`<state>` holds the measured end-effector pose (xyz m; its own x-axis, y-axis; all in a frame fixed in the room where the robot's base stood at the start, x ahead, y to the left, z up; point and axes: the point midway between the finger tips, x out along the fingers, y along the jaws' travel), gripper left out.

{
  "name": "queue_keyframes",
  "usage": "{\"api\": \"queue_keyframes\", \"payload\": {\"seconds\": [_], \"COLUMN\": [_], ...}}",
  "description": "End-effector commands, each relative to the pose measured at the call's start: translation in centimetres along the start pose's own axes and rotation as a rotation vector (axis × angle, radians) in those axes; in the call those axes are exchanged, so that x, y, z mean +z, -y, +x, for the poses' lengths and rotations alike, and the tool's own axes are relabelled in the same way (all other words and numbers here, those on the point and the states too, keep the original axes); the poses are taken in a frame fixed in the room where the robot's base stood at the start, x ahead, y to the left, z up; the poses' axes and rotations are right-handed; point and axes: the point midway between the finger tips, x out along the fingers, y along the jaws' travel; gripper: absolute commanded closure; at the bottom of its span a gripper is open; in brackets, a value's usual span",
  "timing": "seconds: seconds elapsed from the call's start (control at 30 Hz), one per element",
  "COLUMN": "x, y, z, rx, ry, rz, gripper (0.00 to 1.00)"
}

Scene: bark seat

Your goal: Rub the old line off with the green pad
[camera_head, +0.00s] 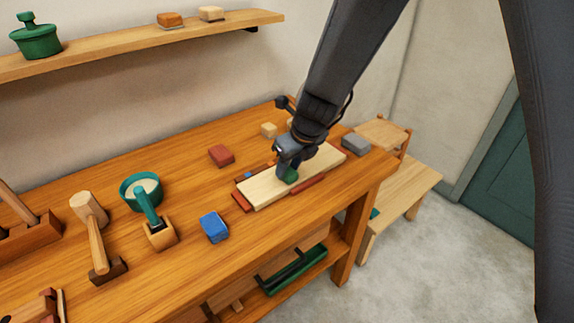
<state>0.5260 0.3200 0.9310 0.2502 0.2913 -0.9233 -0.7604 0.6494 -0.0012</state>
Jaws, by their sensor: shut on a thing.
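A pale wooden board (262,190) lies on the workbench, with red-brown pieces along its edges. My gripper (287,169) reaches down over the middle of the board. It is shut on the green pad (291,177), which shows below the jaws and appears to be at the board's top face; whether it presses on it I cannot tell. No line on the board can be made out at this size, and my gripper hides part of the surface.
On the workbench (185,271) are a blue block (214,227), a red block (221,156), a grey block (356,144), a mallet (92,230) and a green bowl (141,191). A wall shelf (120,42) runs behind. Bare bench lies left of the board.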

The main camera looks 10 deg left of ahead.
Motion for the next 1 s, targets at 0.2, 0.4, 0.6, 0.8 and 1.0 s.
{"api": "queue_keyframes", "payload": {"seconds": [0.2,0.4,0.6,0.8,1.0], "x": [0.9,1.8,2.5,2.4,1.2], "y": [-0.1,-0.1,-0.1,0.0,0.0], "z": [0.3,0.6,0.8,0.9,0.6], "rx": [0.002,0.002,0.001,0.001,0.000], "ry": [-0.004,-0.004,-0.002,-0.001,-0.001], "rz": [0.000,0.000,0.000,0.000,0.001], "gripper": [0.87,0.87,0.87,0.87,0.87]}}
